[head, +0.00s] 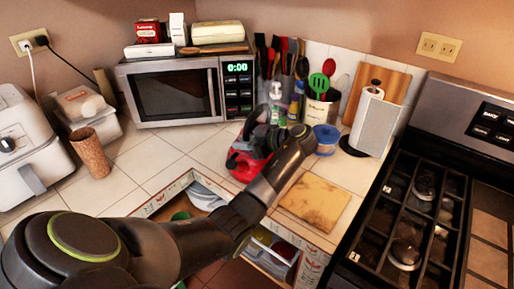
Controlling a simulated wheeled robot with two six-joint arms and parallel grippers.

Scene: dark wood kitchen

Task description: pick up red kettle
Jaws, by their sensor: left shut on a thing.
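The red kettle (243,165) is on the white tiled counter near the inner corner, just in front of the microwave's right end. My left arm reaches across from the lower left and bends over the kettle. My left gripper (259,137) is shut on the kettle at its top. The arm's end hides the kettle's right side and most of its handle. I cannot tell whether the kettle's base touches the counter. My right gripper is not in view.
A cutting board (315,200) lies right of the kettle. The microwave (175,95), utensils and a paper towel roll (367,125) stand behind. The stove (410,220) is at right. Tiles left of the kettle are clear.

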